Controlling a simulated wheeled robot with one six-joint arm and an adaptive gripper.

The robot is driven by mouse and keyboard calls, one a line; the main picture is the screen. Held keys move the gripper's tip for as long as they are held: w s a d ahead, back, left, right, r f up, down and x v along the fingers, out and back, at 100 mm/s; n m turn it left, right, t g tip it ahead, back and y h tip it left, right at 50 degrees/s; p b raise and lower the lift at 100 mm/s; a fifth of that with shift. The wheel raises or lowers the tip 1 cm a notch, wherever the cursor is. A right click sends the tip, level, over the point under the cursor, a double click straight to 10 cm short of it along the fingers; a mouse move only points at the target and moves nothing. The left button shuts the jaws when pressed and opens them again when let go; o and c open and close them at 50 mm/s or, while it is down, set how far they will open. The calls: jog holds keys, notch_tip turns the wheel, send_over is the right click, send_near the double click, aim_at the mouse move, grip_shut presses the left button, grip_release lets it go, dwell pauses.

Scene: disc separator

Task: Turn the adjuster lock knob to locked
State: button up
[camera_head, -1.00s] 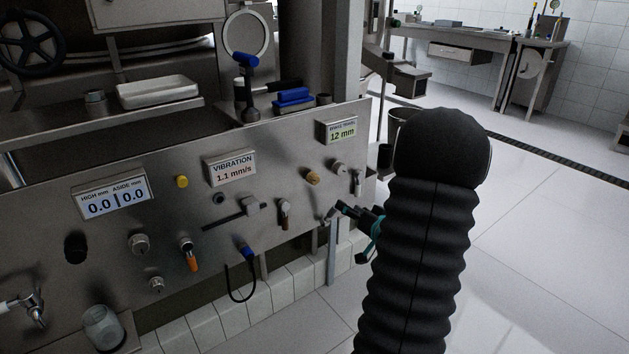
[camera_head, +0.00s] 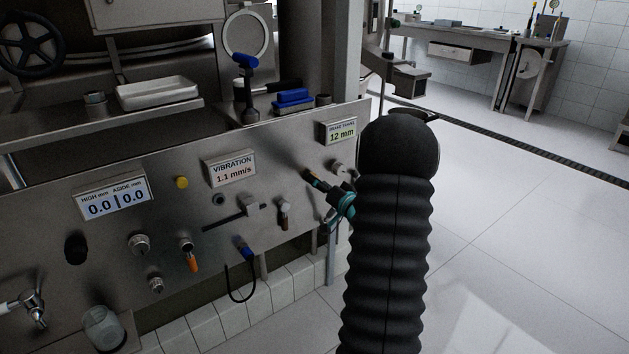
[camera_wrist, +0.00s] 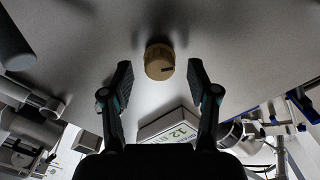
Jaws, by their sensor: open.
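A round brass-coloured knob (camera_wrist: 159,62) with a dark pointer mark stands on the steel panel. In the wrist view it lies between my fingertips and a little beyond them, with a gap on both sides. No label naming it is readable. In the head view my gripper (camera_head: 318,182) is close to the panel, left of a silver knob, and largely hides the brass knob. In the wrist view my gripper (camera_wrist: 160,78) is open and empty, its two dark fingers spread either side of the knob.
The 12 mm display (camera_head: 340,130) is above the gripper in the head view; it also shows in the wrist view (camera_wrist: 168,126). A lever (camera_head: 284,214) and a slider (camera_head: 249,206) are to the left. Open floor lies to the right.

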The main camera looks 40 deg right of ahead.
jog(key=shift+w, duration=1.3)
jog(key=shift+c, duration=0.3)
grip_shut()
